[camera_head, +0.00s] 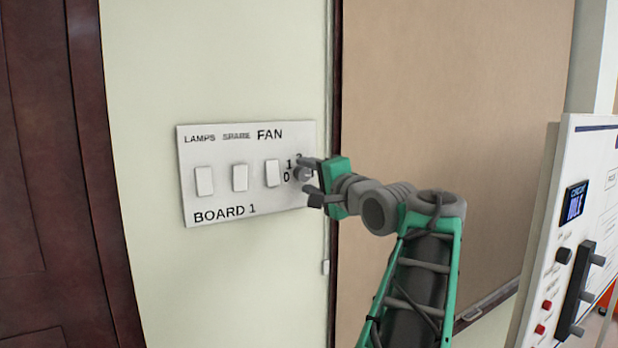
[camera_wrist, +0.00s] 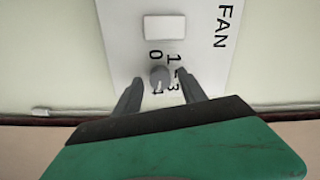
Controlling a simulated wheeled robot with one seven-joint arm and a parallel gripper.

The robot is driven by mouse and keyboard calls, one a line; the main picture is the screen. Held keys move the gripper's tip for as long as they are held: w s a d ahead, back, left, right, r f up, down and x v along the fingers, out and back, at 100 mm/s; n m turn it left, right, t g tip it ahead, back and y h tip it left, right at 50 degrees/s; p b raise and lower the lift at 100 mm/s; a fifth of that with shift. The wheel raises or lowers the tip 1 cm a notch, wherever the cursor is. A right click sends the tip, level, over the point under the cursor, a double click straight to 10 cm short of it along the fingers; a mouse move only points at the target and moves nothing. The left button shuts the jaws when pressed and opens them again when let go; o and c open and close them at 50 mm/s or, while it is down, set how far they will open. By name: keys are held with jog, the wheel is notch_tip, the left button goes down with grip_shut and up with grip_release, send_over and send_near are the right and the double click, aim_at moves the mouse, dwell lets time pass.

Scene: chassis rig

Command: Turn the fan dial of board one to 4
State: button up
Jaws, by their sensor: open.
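Board one (camera_head: 220,205) is a white wall plate marked "BOARD 1", with rocker switches labelled LAMPS, SPARE and FAN. The grey fan dial (camera_head: 301,173) is at its right end, partly hidden by my gripper (camera_head: 308,180). In the wrist view the round dial (camera_wrist: 159,76) sits among printed numbers, with 0 and 1 beside it and others partly covered. My gripper (camera_wrist: 160,92) is open, its two fingers on either side of the dial. I cannot tell whether they touch it. The dial's pointer is too small to read.
The FAN rocker switch (camera_head: 272,173) is just left of the dial. A dark vertical frame edge (camera_head: 336,90) and a brown panel (camera_head: 450,100) lie to the right. A white control panel (camera_head: 560,220) with buttons and a display stands at far right.

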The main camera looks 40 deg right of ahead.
jog(key=shift+s+f, duration=0.1)
jog(key=shift+s, duration=0.3)
jog(key=b+v, duration=0.2)
jog(key=v, duration=0.5)
jog(key=shift+b, duration=0.35)
jog(key=shift+a, duration=0.1)
